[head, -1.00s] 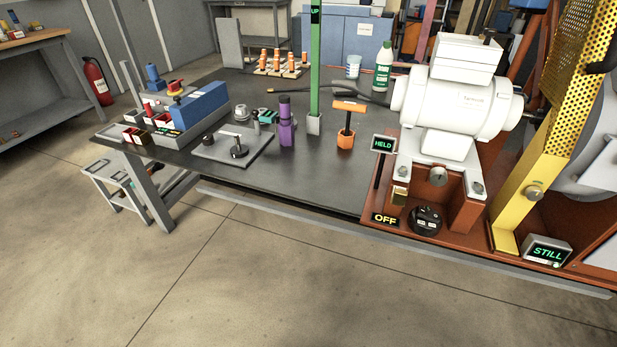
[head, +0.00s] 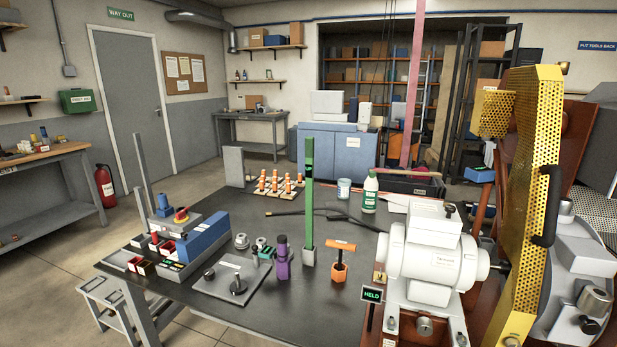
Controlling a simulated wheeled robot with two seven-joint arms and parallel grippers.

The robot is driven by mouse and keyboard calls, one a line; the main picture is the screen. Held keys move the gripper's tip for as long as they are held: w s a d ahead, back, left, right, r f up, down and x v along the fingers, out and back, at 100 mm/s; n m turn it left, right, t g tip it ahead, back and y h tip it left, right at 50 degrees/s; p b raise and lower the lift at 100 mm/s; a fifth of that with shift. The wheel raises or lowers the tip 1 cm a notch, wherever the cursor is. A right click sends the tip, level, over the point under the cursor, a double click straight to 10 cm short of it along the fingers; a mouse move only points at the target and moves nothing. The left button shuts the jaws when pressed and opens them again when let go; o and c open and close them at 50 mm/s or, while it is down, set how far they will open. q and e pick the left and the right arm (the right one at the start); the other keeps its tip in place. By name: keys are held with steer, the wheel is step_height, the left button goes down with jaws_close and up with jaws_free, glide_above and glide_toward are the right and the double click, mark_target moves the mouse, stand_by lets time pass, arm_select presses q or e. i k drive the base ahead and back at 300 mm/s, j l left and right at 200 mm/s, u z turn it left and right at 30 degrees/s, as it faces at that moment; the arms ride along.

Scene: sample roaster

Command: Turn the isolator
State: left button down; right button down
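The white motor (head: 432,258) stands at the right of the dark table (head: 330,215) on a rust-coloured base. A small sign reading HELD (head: 372,295) stands in front of it. The black round rotary switch beside the OFF sign is below the picture now, so its position cannot be seen. No label in view names the isolator. Neither of my grippers is in view.
A yellow perforated guard (head: 530,200) with a black handle rises right of the motor. A green post (head: 309,205), a purple cylinder (head: 282,262) and an orange T-handled tool (head: 340,262) stand mid-table. Open floor lies at the left.

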mark_target(180, 215)
steer(key=i+j+z, duration=0.1)
steer(key=j, duration=0.25)
steer(key=i+j+z, duration=0.1)
steer(key=j, duration=0.25)
steer(key=i+j+z, duration=0.1)
steer(key=i+j, duration=0.25)
steer(key=j, duration=0.35)
steer(key=i+j+z, duration=0.15)
steer(key=j, duration=0.25)
